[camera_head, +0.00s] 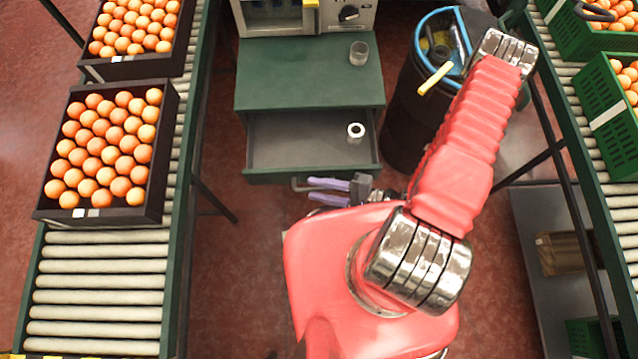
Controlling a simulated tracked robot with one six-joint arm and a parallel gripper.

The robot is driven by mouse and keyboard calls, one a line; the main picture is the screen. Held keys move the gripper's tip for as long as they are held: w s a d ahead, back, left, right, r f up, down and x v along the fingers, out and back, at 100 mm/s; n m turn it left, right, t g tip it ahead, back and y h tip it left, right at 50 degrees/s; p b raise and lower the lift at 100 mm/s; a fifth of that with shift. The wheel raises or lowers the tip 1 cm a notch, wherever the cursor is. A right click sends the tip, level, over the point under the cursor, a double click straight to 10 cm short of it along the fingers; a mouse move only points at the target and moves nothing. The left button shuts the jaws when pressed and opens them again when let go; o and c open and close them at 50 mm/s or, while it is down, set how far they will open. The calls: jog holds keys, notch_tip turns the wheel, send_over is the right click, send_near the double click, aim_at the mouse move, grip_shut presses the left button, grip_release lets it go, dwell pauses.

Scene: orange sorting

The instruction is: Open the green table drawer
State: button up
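The green table (285,75) stands at the back middle. Its drawer (290,143) is pulled out toward me, and the grey inside shows. A small white ring-shaped object (355,131) is in the drawer at the right. The metal drawer handle (297,186) shows at its left end, below the drawer front. My gripper (318,191) is at the handle, its two purple fingers pointing left with a narrow gap between them. The handle's left end lines up with this gap. The fingers hide the rest of it, so I cannot tell whether they grip it.
A clear cup (359,53) and a machine (300,18) are on the tabletop. A dark bin (403,125) with a blue rim stands right of the drawer. Roller conveyors flank both sides, with an orange-filled dark crate (167,150) at left and green crates (609,120) at right.

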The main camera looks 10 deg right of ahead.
jog(key=shift+r, duration=1.35)
jog(key=shift+d, duration=0.1)
jog(key=d+r+n+h, duration=0.2)
jog(key=r+n+h, duration=0.2)
jog(key=r, duration=1)
jog(key=w+d+r+n+g+h, duration=0.1)
jog(key=d+r+n+h, duration=0.2)
jog(key=r, duration=1.1)
jog(key=d+r+n+h, duration=0.3)
jog(key=r+h, duration=0.3)
jog(key=r, duration=0.8)
jog(key=shift+w+d+r+n+h, duration=0.2)
jog(key=shift+n+h, duration=0.2)
jog(key=shift+n, duration=0.5)
jog(key=shift+s+f, duration=0.1)
jog(key=shift+s, duration=0.05)
